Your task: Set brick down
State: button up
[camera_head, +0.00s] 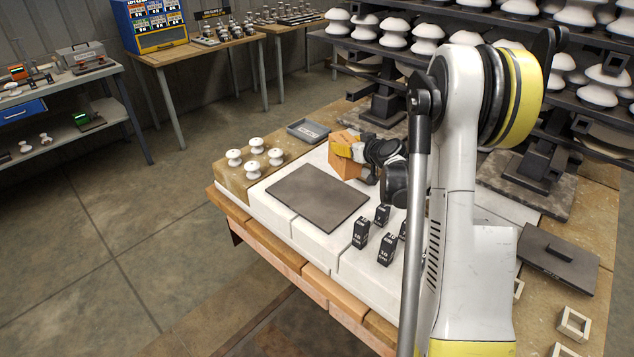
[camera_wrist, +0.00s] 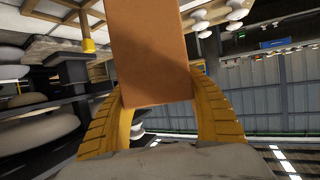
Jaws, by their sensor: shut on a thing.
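An orange-brown brick (camera_head: 343,165) shows in the head view, at the far side of the white work surface, behind the dark grey plate. My gripper (camera_head: 357,151) is at the brick, with its yellow finger against the brick's upper part. In the wrist view the brick (camera_wrist: 152,55) fills the upper middle, and my gripper's two yellow fingers (camera_wrist: 158,100) press on its two sides. The brick's far end runs out of the wrist view. I cannot tell whether its bottom touches the surface.
A dark grey plate (camera_head: 318,198) lies flat on the white blocks in front of the brick. Several small black weights (camera_head: 361,233) stand right of the plate. Several white insulators (camera_head: 255,158) stand left. A grey tray (camera_head: 308,131) lies behind. Insulator racks (camera_head: 395,60) rise at the back.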

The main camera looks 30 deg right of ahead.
jog(key=w+a+f+b, duration=0.3)
jog(key=a+f+b, duration=0.2)
jog(key=a+f, duration=0.3)
jog(key=shift+w+a+f, duration=0.2)
jog(key=shift+w+f, duration=0.2)
jog(key=shift+f, duration=0.3)
jog(key=shift+f, duration=0.1)
jog(key=o, duration=1.4)
